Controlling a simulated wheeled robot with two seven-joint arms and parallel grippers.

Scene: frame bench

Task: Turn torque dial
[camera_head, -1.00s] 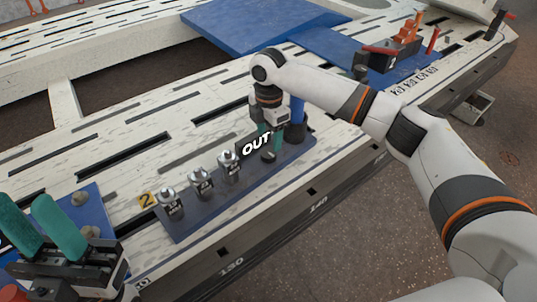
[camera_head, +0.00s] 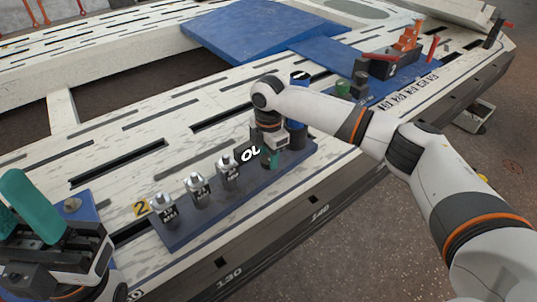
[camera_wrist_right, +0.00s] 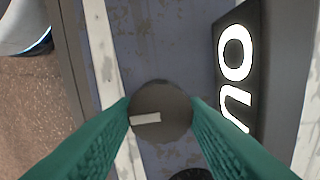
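The torque dial is a dark round knob (camera_wrist_right: 160,103) with a white mark, on the blue strip. In the right wrist view the green fingertips of my right gripper (camera_wrist_right: 160,112) stand on opposite sides of it, at its edges. I cannot tell whether they press on it. In the head view my right gripper (camera_head: 270,157) points down at the right part of the strip and mostly hides the dial. A black display (camera_wrist_right: 238,70) with white letters stands beside it. My left gripper (camera_head: 22,220) is at the lower left edge, partly cut off, with its green fingers apart and empty.
Several small silver-topped posts (camera_head: 196,187) line the blue strip (camera_head: 185,235) left of the display. The slotted white bench (camera_head: 105,200) has a blue plate and red-and-black fixture (camera_head: 390,62) farther right.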

